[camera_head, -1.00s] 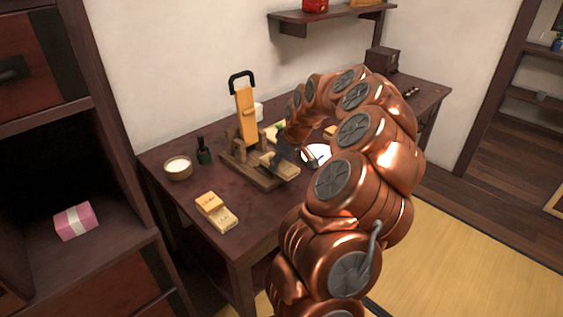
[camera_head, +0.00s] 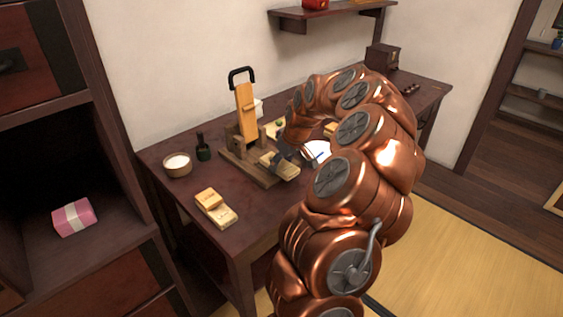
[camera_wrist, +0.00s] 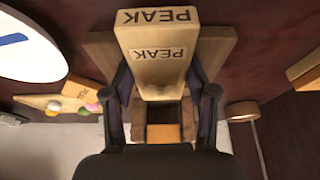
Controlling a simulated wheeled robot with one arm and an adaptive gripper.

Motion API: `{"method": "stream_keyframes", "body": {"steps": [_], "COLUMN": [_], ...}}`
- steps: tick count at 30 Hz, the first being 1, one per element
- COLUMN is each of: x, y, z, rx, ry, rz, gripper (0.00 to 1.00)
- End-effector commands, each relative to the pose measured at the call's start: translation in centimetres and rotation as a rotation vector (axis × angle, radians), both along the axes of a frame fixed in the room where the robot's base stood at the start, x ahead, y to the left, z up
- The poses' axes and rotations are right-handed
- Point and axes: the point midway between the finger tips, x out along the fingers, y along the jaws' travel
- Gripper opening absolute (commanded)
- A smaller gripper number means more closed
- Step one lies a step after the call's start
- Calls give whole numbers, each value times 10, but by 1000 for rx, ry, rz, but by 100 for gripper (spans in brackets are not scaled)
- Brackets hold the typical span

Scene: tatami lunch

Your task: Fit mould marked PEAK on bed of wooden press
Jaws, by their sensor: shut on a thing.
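The pale wooden mould marked PEAK (camera_wrist: 155,72) is between my two fingers in the wrist view, with its label on two faces. My gripper (camera_wrist: 164,86) is shut on it. Behind the mould is the wider wood of the press bed (camera_wrist: 219,48). In the head view the wooden press (camera_head: 245,172) stands on the table with its lever up and a black handle on top. The mould (camera_head: 288,171) is over the front of the bed, beside my gripper (camera_head: 285,156). Whether it is fully seated on the bed cannot be told.
Two light wooden blocks (camera_head: 216,207) lie at the table's front left. A bowl of white stuff (camera_head: 177,165) and a dark green bottle (camera_head: 203,148) stand left of the press. A white plate (camera_wrist: 27,42) and a board with coloured balls (camera_wrist: 60,103) are close by.

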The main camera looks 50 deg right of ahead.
Motion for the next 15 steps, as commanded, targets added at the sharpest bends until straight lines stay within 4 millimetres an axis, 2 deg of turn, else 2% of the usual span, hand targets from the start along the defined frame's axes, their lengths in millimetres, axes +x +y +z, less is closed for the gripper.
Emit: {"method": "stream_keyframes", "body": {"steps": [14, 15], "x": [0, 0], "y": [0, 0], "z": [-7, -7], "rx": [0, 0], "ry": [0, 0], "rz": [0, 0], "gripper": [21, 62]}}
